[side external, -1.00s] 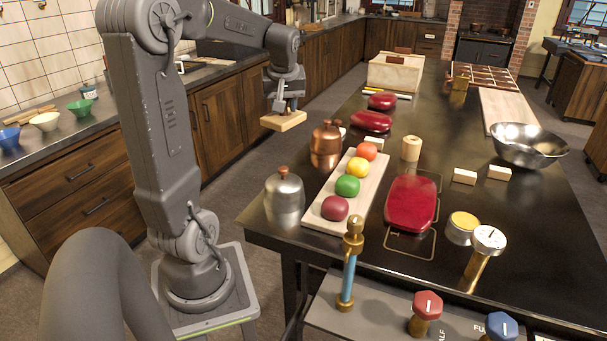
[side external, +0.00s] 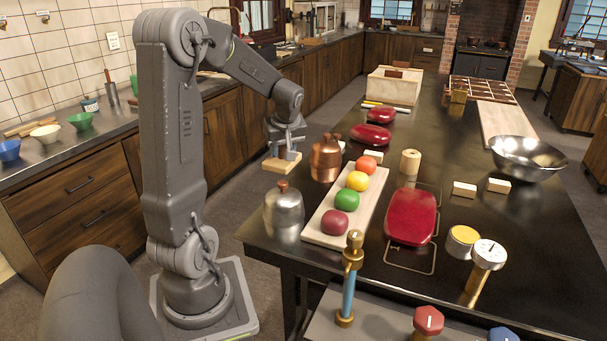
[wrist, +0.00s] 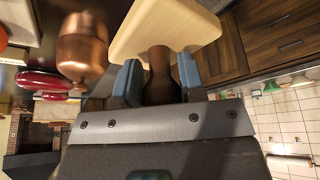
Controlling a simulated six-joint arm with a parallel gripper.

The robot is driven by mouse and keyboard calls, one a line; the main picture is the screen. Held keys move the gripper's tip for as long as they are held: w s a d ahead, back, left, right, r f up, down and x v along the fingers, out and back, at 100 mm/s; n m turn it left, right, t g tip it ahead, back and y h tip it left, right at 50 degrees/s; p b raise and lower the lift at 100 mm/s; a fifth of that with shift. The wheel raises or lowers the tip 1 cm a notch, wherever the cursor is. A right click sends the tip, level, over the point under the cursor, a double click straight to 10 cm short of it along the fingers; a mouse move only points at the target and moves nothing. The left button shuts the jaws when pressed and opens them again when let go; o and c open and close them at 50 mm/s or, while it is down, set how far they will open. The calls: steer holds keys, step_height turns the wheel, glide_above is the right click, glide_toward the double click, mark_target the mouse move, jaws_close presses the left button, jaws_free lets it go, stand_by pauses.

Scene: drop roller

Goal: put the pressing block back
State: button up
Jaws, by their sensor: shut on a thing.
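The pressing block (side external: 282,163) is a flat pale wooden plate with a dark brown handle. My gripper (side external: 284,146) is shut on its handle, and the plate hangs level below the fingers. In the wrist view the pale plate (wrist: 165,30) lies beyond the two blue-grey fingers (wrist: 158,82), which close on the brown handle (wrist: 160,65). The block is in the air just left of the dark table's left edge, left of the copper pot (side external: 326,160). The copper pot also shows in the wrist view (wrist: 82,50), to the left of the plate.
A steel lidded pot (side external: 283,212) stands at the table's near left corner. A pale board (side external: 318,232) holds several coloured balls. Red pads (side external: 411,217), small cream blocks (side external: 464,189) and a steel bowl (side external: 527,157) stand on the dark table (side external: 455,215). Bare table lies between them.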

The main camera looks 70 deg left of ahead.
steer(key=w+f, duration=0.1)
steer(key=w+d+f, duration=0.1)
steer(key=w, duration=0.1)
steer(key=w+f, duration=0.1)
steer(key=w, duration=0.1)
steer(key=shift+w+d+f, duration=0.2)
steer(key=shift+d, duration=0.2)
steer(key=shift+f, duration=1.95)
steer(key=shift+f, duration=0.15)
steer(key=o, duration=1)
steer(key=v, duration=1.2)
steer(key=s+d+r+m+t+h, duration=0.1)
steer(key=s+d+m, duration=0.3)
steer(key=d, duration=0.5)
steer(key=s+d+r+m+t+h, duration=0.1)
steer(key=s+d+m+t+h, duration=0.1)
steer(key=d+m, duration=0.6)
steer(key=s+d+r+m+t+h, duration=0.1)
steer(key=s+d+m, duration=0.4)
steer(key=d, duration=0.5)
steer(key=shift+s+d+r+m+t+h, duration=0.3)
steer(key=shift+m+t, duration=0.2)
steer(key=shift+t, duration=0.3)
